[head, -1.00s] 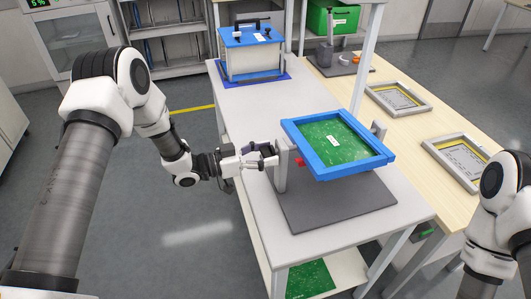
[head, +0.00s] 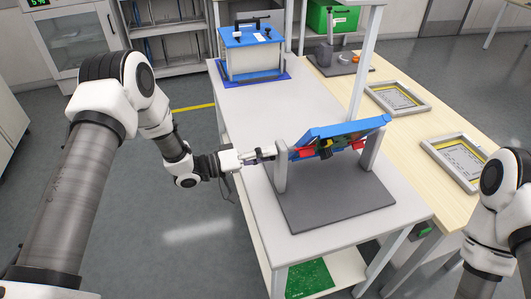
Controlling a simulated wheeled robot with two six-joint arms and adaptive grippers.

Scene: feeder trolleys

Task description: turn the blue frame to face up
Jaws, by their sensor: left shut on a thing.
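The blue frame (head: 340,130) is held between two grey posts on a dark grey base plate (head: 340,205). It is steeply tilted and seen nearly edge-on, with a blue edge uppermost. Red and black parts show on the side towards me, and its broad green face is hidden. My left gripper (head: 268,155) is at the outer side of the left post (head: 281,165), level with the frame's pivot. It is shut on the pivot knob there, which its fingers mostly hide. My right arm shows at the right edge, but its gripper is out of view.
The stand is on a white trolley (head: 247,110) with a blue-lidded box (head: 250,58) at its far end. A green board (head: 308,278) lies on the lower shelf. A wooden table (head: 404,127) on the right carries two grey-and-yellow frames (head: 397,98) (head: 455,160).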

